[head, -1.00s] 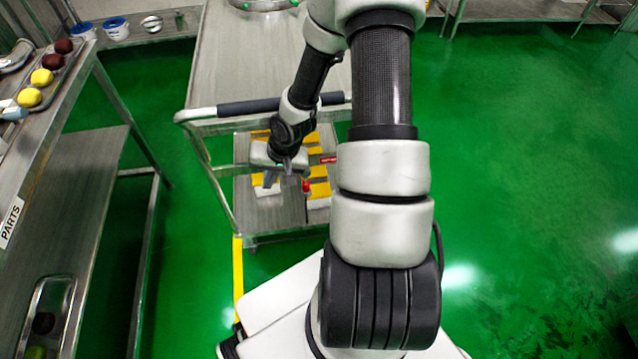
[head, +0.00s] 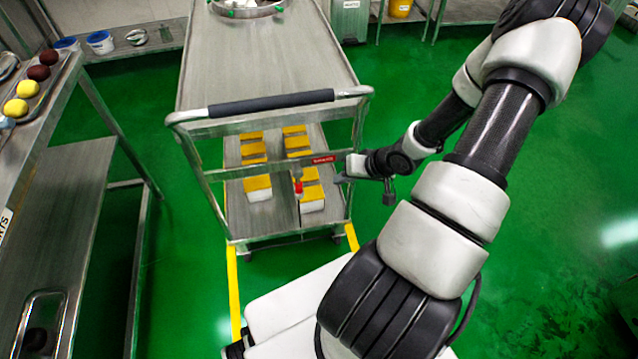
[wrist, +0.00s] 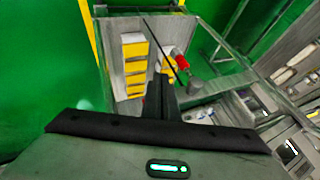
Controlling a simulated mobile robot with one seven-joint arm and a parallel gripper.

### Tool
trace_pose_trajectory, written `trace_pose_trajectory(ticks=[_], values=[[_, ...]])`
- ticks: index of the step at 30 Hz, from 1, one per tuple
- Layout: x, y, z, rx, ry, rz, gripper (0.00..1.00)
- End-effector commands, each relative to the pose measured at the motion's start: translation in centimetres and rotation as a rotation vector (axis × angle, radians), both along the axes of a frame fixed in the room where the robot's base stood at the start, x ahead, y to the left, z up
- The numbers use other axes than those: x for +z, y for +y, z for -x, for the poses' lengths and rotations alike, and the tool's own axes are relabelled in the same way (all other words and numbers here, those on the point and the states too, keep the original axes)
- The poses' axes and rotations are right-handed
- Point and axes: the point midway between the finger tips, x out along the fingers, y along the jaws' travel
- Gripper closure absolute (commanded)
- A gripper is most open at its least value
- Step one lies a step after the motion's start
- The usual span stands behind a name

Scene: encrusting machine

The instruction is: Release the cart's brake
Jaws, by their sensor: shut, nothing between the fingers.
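The steel cart (head: 270,62) stands in front of me with a black push handle (head: 270,103). The brake lever has a red tip (head: 298,188) and hangs at the cart's near side, below a small red label (head: 323,160). In the wrist view the red knob (wrist: 181,62) shows just right of my fingers. My gripper (head: 341,179) is shut and empty at the right side of the cart, to the right of the lever and apart from it. Its black fingers show together in the wrist view (wrist: 158,98). I cannot tell the lever's exact position.
Yellow-topped white boxes (head: 257,187) sit on the cart's lower shelf. A round metal tray (head: 246,8) is on its top. A steel side table (head: 60,190) stands at left. Yellow lines (head: 234,290) mark the green floor, which is clear at right (head: 560,230).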

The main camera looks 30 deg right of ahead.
Motion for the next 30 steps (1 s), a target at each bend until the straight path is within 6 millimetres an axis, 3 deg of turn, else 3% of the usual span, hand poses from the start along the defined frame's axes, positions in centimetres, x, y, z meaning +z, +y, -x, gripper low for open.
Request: trace_pose_trajectory(ticks=[16, 21, 30], values=[[-8.5, 2.6, -5.5, 0.003, 0.001, 0.000, 1.00], [-8.2, 4.9, -6.6, 0.005, 0.001, 0.002, 1.00], [-7.8, 6.0, -7.2, -0.001, 0.001, 0.000, 1.00]])
